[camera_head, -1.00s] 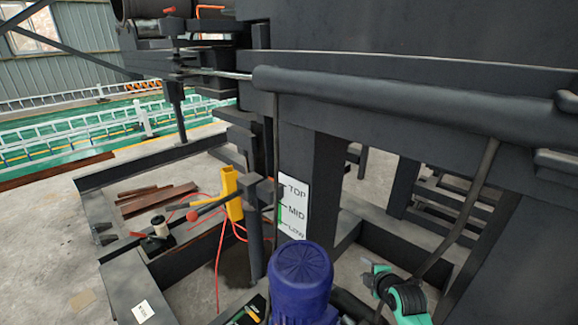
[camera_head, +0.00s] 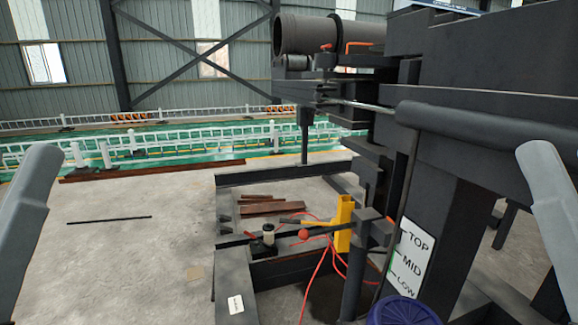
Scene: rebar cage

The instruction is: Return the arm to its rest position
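My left arm shows as a light grey link (camera_head: 30,225) at the left edge of the head view. My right arm shows as a similar grey link (camera_head: 556,225) at the right edge. Both links stand upright and slightly tilted, apart from the machine. Neither gripper shows in the frame, so I cannot see whether they are open or shut, or whether they hold anything.
A large dark machine (camera_head: 470,170) fills the right side, with a white TOP/MID/LOW label (camera_head: 408,262) and a yellow part (camera_head: 343,224) with red cables. A blue cap (camera_head: 403,312) is at the bottom. A dark rod (camera_head: 110,220) lies on open concrete floor at left.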

